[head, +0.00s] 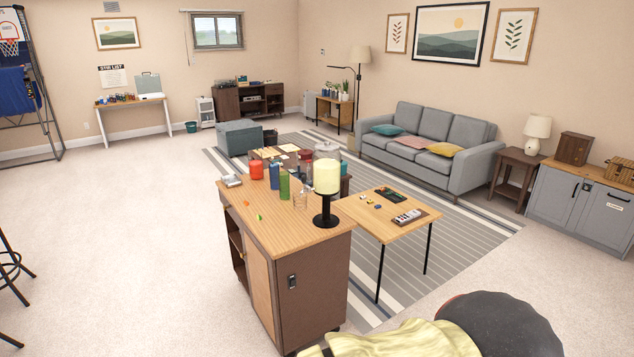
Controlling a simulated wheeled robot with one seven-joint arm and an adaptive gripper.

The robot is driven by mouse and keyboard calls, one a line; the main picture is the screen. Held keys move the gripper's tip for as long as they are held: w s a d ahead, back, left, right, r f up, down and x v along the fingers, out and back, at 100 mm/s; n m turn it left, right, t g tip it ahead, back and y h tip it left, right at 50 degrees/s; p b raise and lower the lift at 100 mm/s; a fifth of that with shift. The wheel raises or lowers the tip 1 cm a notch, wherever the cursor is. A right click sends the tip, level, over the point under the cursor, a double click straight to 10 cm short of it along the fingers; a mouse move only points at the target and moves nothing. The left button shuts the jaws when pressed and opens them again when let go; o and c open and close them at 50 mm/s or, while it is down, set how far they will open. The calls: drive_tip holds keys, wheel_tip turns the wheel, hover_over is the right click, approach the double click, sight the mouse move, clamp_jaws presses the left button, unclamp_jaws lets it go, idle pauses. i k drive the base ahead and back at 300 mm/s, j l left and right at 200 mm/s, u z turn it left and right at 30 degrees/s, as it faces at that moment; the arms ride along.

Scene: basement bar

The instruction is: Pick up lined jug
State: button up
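I cannot surely tell which thing is the lined jug. A small clear vessel with faint lines (300,197) stands on the wooden top of the brown cabinet (285,234), and it may be the jug. Close by are a green bottle (284,185), a blue container (275,176) and a red-orange container (256,170). A candle-like lamp (326,185) with a black base stands to the right of the clear vessel. My gripper is not in view.
A low wooden table (384,219) with a remote-like item stands right of the cabinet. A dark rounded object (500,323) and yellowish cloth (405,341) fill the bottom right. A grey sofa (437,142) stands behind. Carpet to the left (120,240) is open.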

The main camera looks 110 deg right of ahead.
sight(255, 160)
drive_tip(key=z, duration=3.4)
